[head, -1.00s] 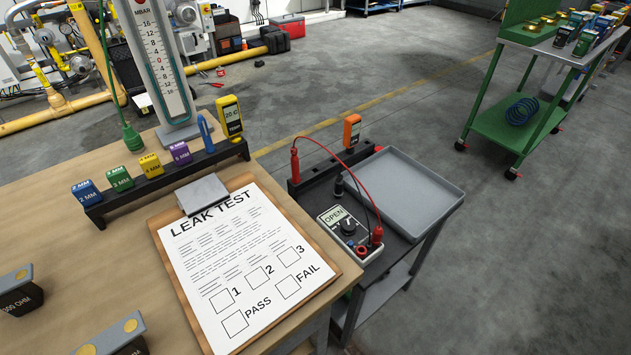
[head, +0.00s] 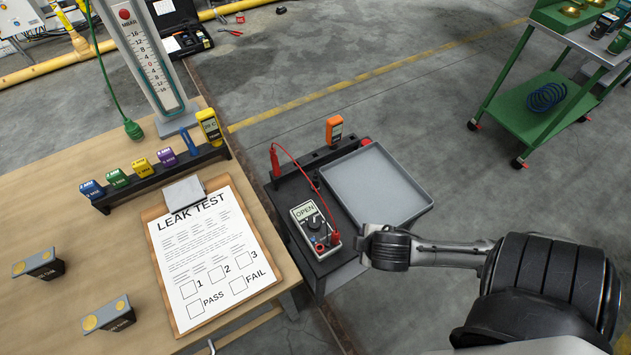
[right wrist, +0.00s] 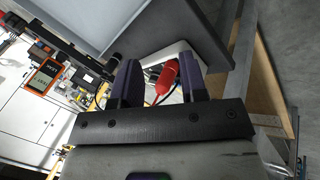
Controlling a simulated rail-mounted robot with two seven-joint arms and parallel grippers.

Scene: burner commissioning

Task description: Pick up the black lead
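The black lead (head: 315,183) stands as a small dark probe in the dark holder strip behind the multimeter (head: 308,218), which reads OPEN. Its thin cable runs down to the meter and is hard to trace. The red lead (head: 275,160) stands at the holder's left end, its cable looping to a red plug on the meter. My right gripper (head: 368,243) is by the right side of the meter, in front of the grey tray. In the right wrist view its two fingers (right wrist: 158,82) are apart, with the red plug (right wrist: 166,77) visible beyond them. My left gripper is out of view.
The grey tray (head: 415,207) lies right of the meter. An orange device (head: 334,130) stands in the holder. A clipboard with a LEAK TEST sheet (head: 243,245) lies on the wooden bench at left. A green cart (head: 520,123) stands farther right.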

